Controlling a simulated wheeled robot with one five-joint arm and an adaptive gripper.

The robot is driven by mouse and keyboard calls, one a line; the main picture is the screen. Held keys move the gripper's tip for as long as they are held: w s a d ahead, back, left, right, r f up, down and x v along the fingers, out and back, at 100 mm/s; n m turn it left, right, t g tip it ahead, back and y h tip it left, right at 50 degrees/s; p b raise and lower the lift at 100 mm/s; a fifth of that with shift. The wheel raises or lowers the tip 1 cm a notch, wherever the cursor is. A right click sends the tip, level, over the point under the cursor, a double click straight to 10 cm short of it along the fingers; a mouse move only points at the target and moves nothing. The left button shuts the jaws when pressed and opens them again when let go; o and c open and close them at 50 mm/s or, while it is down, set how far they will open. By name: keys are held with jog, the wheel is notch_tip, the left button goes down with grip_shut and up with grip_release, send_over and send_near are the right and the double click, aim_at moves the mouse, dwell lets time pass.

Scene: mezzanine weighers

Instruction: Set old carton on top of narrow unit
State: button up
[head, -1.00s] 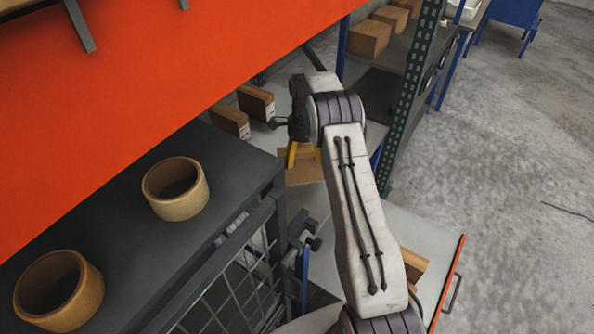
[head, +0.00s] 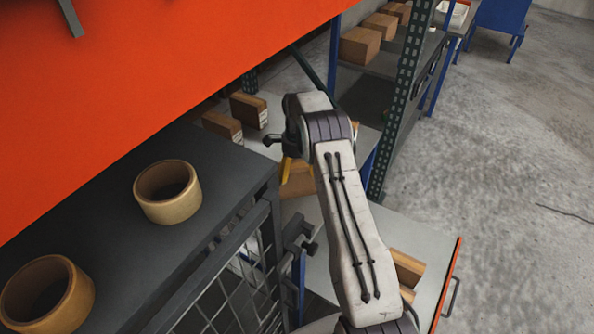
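My gripper (head: 286,168) is at the far end of my arm, mostly hidden behind the wrist; a yellow part of it shows below. A brown carton (head: 299,184) is right beside and below that yellow part, partly covered by my arm. I cannot tell whether the gripper touches or holds it, or whether this is the old carton. A dark grey unit (head: 215,165) with a mesh side stands at the left, with two tan rolls on its flat top. I cannot tell for sure whether it is the narrow unit.
The tan rolls (head: 167,207) (head: 82,300) stand on the grey top. An orange panel (head: 150,80) rises behind it. Brown boxes (head: 248,110) sit on a pale shelf beyond. A rack with a green post (head: 402,100) stands behind my arm. Open concrete floor (head: 500,160) lies right.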

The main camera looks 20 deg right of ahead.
jog(key=shift+o, duration=1.3)
jog(key=shift+r, duration=0.1)
notch_tip(320, 180, up, 12)
jog(key=b, duration=0.1)
jog(key=shift+w+r, duration=0.1)
